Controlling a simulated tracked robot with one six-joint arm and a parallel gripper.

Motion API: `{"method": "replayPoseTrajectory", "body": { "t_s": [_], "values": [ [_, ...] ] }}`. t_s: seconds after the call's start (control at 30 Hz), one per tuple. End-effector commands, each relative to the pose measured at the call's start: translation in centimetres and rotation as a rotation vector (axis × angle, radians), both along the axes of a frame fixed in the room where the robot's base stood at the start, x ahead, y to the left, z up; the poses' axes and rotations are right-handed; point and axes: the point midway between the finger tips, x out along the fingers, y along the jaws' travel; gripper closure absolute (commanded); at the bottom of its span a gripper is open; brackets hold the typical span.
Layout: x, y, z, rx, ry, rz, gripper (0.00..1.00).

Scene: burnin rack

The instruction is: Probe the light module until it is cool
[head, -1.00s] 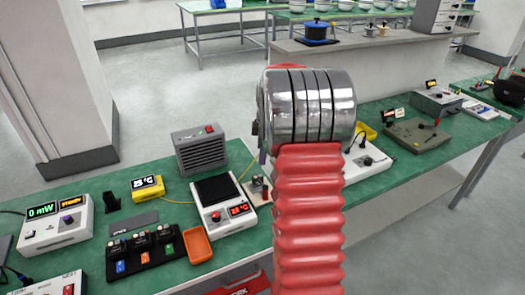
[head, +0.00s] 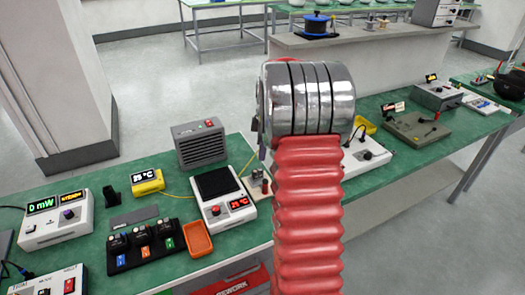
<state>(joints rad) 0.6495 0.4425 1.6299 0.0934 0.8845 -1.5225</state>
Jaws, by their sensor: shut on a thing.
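Three small dark modules with blue, orange and green tags sit in a black tray (head: 150,258) at the lower left; I cannot tell which is the light module. A yellow thermometer (head: 147,182) reads about 25 °C. Its thin yellow wire runs right, towards my arm. My gripper (head: 262,150) is mostly hidden behind my chrome and red wrist; only a dark and purple sliver shows at its left side. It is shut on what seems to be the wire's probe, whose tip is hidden.
A meter (head: 56,219) reads 0 mW. A black-topped plate unit (head: 222,200) with a red display stands right of an orange tray (head: 197,238). A grey fan box (head: 200,145) stands behind. A small stand (head: 257,186) is partly hidden by my arm.

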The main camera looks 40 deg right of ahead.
Motion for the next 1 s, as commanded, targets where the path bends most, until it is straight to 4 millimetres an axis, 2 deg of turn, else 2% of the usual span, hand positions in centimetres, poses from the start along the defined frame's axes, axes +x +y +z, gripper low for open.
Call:
{"method": "replayPoseTrajectory", "body": {
  "t_s": [1.0],
  "values": [
    [0.06,0.10,-0.52,0.000,0.000,0.001,1.00]
  ]
}}
